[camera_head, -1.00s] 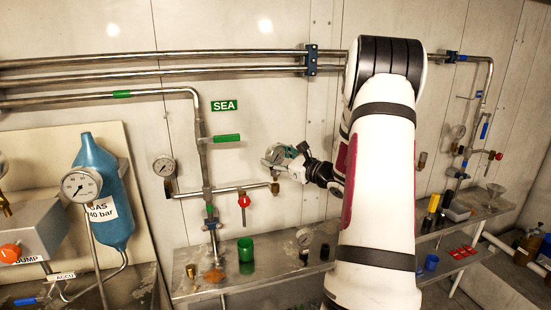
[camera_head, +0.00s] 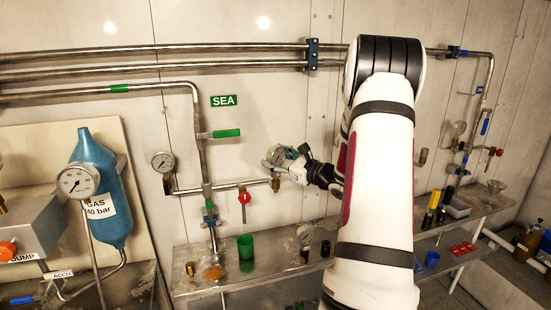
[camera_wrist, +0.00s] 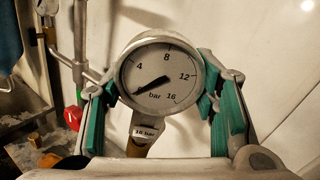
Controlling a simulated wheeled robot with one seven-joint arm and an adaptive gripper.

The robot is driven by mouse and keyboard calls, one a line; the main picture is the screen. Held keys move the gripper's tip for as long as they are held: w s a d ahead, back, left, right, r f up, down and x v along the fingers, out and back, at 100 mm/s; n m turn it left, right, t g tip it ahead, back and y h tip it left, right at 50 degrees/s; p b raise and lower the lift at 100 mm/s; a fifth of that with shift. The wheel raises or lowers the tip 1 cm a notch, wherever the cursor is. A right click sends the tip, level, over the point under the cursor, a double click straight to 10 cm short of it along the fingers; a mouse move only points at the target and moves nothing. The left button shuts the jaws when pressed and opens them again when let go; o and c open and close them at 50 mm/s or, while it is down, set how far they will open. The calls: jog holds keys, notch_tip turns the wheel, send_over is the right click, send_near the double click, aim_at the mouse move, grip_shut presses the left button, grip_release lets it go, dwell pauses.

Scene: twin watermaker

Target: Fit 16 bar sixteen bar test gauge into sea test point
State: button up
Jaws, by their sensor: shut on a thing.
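The 16 bar test gauge (camera_wrist: 160,72) is held upright between the green pads of my gripper (camera_wrist: 162,105). Its dial faces the wrist camera, with the needle at the low end and a "16 bar" tag (camera_wrist: 146,131) below. In the head view, my gripper (camera_head: 283,157) holds the gauge (camera_head: 271,155) just above the brass sea test point (camera_head: 276,185) at the right end of the horizontal pipe under the SEA sign (camera_head: 223,100). In the wrist view, brass shows below the tag. I cannot tell whether the gauge stem touches the fitting.
A fixed gauge (camera_head: 162,162) sits left on the same pipe. A red-handled valve (camera_head: 244,198) hangs close to the test point. Below, a metal shelf (camera_head: 270,268) carries a green cup (camera_head: 245,247) and another gauge (camera_head: 305,234).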

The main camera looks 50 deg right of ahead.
jog(key=shift+f+b, duration=0.5)
jog(key=shift+f, duration=0.35)
jog(key=o, duration=1.4)
jog(key=s, duration=1.2)
jog(key=shift+a, duration=0.15)
